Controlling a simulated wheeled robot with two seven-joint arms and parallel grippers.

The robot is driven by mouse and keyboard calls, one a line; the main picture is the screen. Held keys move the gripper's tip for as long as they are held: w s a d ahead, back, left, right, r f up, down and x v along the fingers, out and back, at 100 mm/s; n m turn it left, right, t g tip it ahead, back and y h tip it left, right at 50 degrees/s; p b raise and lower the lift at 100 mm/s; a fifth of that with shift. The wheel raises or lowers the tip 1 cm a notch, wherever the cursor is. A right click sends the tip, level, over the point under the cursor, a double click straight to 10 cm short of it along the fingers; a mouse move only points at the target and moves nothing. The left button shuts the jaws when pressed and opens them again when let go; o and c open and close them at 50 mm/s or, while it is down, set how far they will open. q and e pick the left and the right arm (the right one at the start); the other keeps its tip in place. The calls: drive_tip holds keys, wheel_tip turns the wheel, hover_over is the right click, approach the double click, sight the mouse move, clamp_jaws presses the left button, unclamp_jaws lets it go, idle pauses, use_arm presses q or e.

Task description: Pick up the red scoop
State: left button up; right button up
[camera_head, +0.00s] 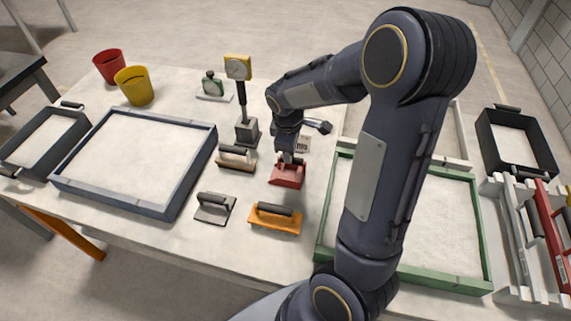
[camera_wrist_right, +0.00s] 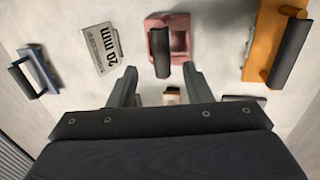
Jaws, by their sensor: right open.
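The red scoop (camera_head: 287,179) lies on the table near its middle, left of the green-framed sandbed. In the right wrist view the scoop (camera_wrist_right: 179,40) looks pinkish red, with a dark bar handle pointing toward my gripper. My right gripper (camera_head: 290,157) is just above the scoop in the head view, overlapping its back part. In the right wrist view the fingers of the right gripper (camera_wrist_right: 160,75) are apart and empty, with the handle's near end in line with the gap between them. Contact cannot be told. My left gripper is not in view.
An orange float (camera_head: 275,217), a grey trowel (camera_head: 215,208) and a black-handled brush-like tool (camera_head: 236,159) lie close by. A gauge stand (camera_head: 240,95) rises behind. A blue-framed sandbed (camera_head: 62,187) is at left, a green-framed one (camera_head: 477,205) at right. A "20 mm" plate (camera_wrist_right: 103,50) lies beside the scoop.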

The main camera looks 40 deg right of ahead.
drive_tip(key=shift+d+f, duration=0.15)
drive_tip(key=shift+f, duration=0.8)
drive_tip(key=f, duration=0.3)
drive_tip(key=f+p, duration=0.1)
drive_tip(key=shift+w+d+f, duration=0.3)
drive_tip(key=shift+w+f, duration=0.05)
drive_tip(key=shift+f, duration=0.05)
clamp_jaws()
